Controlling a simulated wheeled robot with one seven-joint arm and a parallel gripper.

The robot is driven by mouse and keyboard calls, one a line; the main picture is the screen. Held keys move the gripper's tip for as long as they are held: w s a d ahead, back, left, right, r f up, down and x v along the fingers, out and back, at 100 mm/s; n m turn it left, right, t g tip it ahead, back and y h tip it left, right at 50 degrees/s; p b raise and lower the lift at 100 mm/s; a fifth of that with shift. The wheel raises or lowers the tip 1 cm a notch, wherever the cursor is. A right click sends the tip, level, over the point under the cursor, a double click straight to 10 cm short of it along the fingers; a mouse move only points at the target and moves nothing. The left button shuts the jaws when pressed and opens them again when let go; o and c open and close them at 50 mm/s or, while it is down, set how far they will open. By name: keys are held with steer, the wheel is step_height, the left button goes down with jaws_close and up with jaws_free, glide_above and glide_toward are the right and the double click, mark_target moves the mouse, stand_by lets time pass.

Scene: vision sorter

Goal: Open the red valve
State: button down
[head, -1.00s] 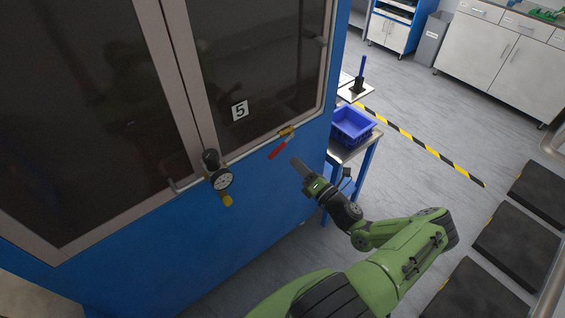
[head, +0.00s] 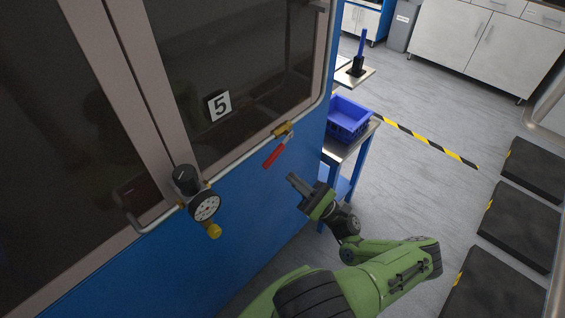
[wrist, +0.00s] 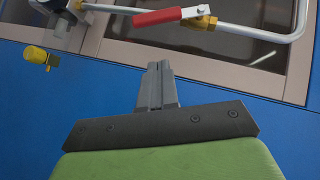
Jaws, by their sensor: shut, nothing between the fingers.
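The red valve handle (head: 274,155) hangs slanting down and left from a brass valve body (head: 282,129) on a thin metal pipe along the blue cabinet front. In the wrist view the red handle (wrist: 157,17) lies nearly along the pipe, with the brass body (wrist: 199,22) at its right end. My gripper (head: 292,179) is shut and empty, just below and right of the handle in the head view. In the wrist view my gripper's fingertips (wrist: 159,66) point toward the handle, with a gap between. Nothing hides the handle.
A black regulator with a round gauge (head: 205,205) and yellow knob (head: 215,231) sits left on the pipe. A blue crate (head: 348,118) stands on a side table to the right. Dark mats (head: 511,225) lie on the floor at the far right.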

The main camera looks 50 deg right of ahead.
step_height(320, 180, up, 6)
steer(key=w+a+p, duration=0.1)
steer(key=w+a, duration=0.1)
steer(key=shift+a, duration=0.25)
steer(key=shift+a+r+p, duration=0.85)
steer(key=shift+a+r, duration=0.15)
steer(key=shift+r, duration=0.15)
steer(key=b, duration=0.5)
glide_toward(271, 160)
step_height(271, 160, down, 6)
steer(key=s+a, duration=0.2)
steer(key=shift+w+f, duration=0.15)
